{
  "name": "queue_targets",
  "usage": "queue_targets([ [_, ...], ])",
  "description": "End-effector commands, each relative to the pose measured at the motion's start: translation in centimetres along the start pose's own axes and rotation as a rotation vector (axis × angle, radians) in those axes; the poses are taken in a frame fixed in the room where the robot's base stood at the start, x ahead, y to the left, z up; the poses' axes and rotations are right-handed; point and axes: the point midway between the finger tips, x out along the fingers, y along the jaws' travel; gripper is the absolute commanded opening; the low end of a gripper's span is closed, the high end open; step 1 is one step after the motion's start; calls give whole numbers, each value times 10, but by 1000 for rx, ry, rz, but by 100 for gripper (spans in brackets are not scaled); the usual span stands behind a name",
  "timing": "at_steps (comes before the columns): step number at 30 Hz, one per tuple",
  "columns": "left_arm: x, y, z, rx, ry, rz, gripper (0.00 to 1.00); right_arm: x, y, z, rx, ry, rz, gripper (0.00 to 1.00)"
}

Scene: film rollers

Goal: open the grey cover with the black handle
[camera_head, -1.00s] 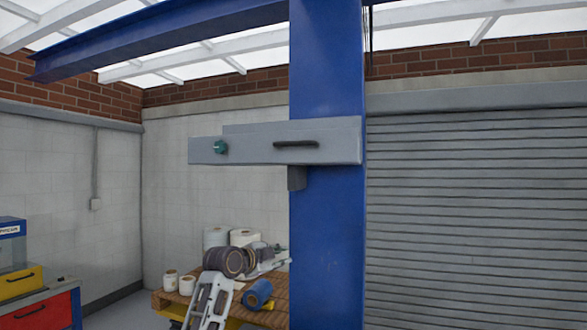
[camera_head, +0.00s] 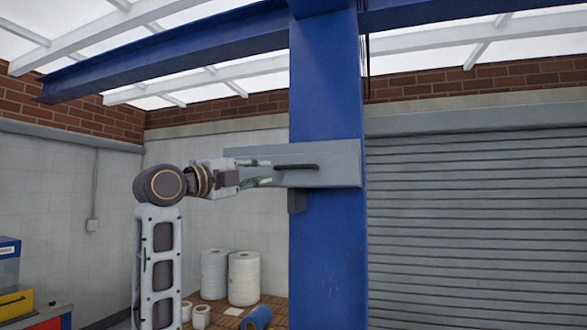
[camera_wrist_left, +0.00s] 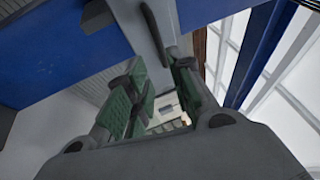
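The grey cover (camera_head: 335,165) is a long flat box on a blue column, with a black bar handle (camera_head: 297,167) on its front face. My left gripper (camera_head: 268,174) is in front of the cover, just left of the handle, and points right. Its green-padded fingers are apart. In the left wrist view the open gripper (camera_wrist_left: 160,72) has the black handle (camera_wrist_left: 154,32) just beyond its fingertips, with no grip on it visible. My right gripper is not in view.
The blue column (camera_head: 328,255) stands behind the cover. A grey bracket (camera_head: 297,201) sits under the cover. White rolls (camera_head: 243,278) and a blue roll (camera_head: 257,318) are on a wooden surface below. A grey shutter (camera_head: 470,220) fills the right side.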

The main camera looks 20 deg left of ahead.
Motion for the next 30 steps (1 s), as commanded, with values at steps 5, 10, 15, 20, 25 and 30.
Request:
queue_targets([
  [5,0,0,0,1,0,-1,23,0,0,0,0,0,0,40],
  [10,0,0,0,0,0,0,23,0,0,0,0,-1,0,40],
  [15,5,0,0,-1,1,0,23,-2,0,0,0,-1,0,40],
  [20,16,-1,0,-2,0,0,23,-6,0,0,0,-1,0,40],
  [25,34,-1,0,-3,1,1,23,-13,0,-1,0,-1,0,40],
  [30,53,-2,-1,-3,2,1,23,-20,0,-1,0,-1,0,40],
])
